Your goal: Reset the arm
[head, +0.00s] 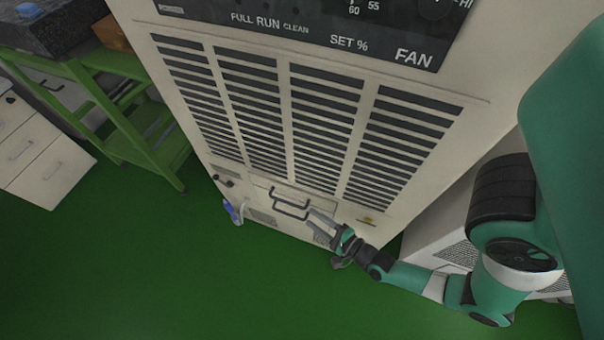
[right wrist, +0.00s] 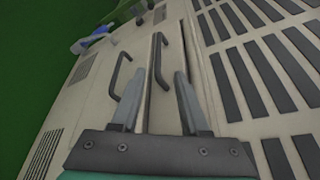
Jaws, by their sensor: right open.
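My right gripper (head: 318,226) is in front of the lower part of a large beige machine (head: 368,206), beside two dark bar handles. In the right wrist view its two fingers (right wrist: 158,98) are spread apart with nothing held between them. One handle (right wrist: 124,77) lies left of the fingers and the other handle (right wrist: 160,62) rises just beyond the gap between them. I cannot tell whether a finger touches a handle. In the head view the upper handle (head: 290,194) and lower handle (head: 291,211) sit on the machine's low front panel. My left gripper is not in view.
A green metal rack (head: 130,120) and white drawers (head: 42,165) stand at the left. A blue and white item (head: 232,211) is at the machine's lower left. A white vented unit (head: 440,235) is at the right. Green floor (head: 200,280) is clear in front.

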